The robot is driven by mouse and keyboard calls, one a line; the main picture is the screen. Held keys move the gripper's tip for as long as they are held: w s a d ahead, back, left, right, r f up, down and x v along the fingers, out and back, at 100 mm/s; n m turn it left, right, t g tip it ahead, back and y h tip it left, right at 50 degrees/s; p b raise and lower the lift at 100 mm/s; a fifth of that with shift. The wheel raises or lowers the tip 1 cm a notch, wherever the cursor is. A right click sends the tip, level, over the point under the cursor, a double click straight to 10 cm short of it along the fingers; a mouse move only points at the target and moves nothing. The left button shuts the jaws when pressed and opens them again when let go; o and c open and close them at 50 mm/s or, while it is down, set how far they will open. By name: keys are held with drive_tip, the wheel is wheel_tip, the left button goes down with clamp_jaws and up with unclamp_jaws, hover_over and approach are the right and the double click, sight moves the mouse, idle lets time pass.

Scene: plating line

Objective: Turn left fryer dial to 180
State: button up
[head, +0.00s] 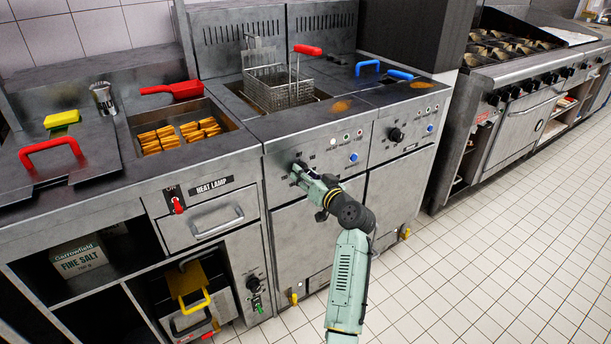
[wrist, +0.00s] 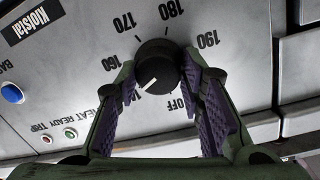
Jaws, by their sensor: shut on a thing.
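The left fryer dial (wrist: 157,64) is a round black knob on the grey fryer front, with 160, 170, 180, 190 and OFF printed around it. In the wrist view its white mark points to the lower left, on the side between 160 and OFF. My gripper (wrist: 160,82) has its purple-padded fingers on either side of the knob, shut on it. In the head view my gripper (head: 308,175) is at the left fryer's panel and mostly hides the dial.
The right fryer's dial (head: 396,134) is on the panel to the right. A blue button (head: 353,157) and small lamps sit beside the left dial. A wire basket (head: 279,90) with a red handle hangs above. The tiled floor (head: 480,250) is clear.

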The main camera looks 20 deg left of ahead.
drive_tip(key=m, duration=0.3)
drive_tip(key=shift+w+d+r+p, duration=0.15)
drive_tip(key=shift+w+r+p, duration=0.05)
drive_tip(key=shift+r+p, duration=0.1)
drive_tip(key=m, duration=0.3)
drive_tip(key=shift+m+g+y+p, duration=0.3)
drive_tip(key=shift+p, duration=0.1)
drive_tip(key=m+p, duration=0.1)
drive_tip(key=m, duration=0.2)
drive_tip(key=shift+w+y, duration=0.1)
drive_tip(key=shift+y, duration=0.2)
drive_tip(key=m+p, duration=0.1)
drive_tip(key=m, duration=0.2)
drive_tip(key=shift+f+m+g, duration=0.1)
drive_tip(key=shift+m+g, duration=0.2)
drive_tip(key=m+y+p, duration=0.1)
drive_tip(key=m+p, duration=0.1)
drive_tip(key=m, duration=0.1)
drive_tip(key=m+p, duration=0.1)
drive_tip(key=m, duration=0.3)
drive_tip(key=shift+f+p, duration=0.15)
drive_tip(key=shift+p, duration=0.2)
drive_tip(key=shift+f+m+y+p, duration=0.1)
drive_tip(key=shift+m+y+p, duration=0.1)
drive_tip(key=shift+m, duration=1.5)
drive_tip(key=shift+f+m+y+p, duration=0.1)
drive_tip(key=shift+m+y+p, duration=0.1)
drive_tip(key=shift+m, duration=1.5)
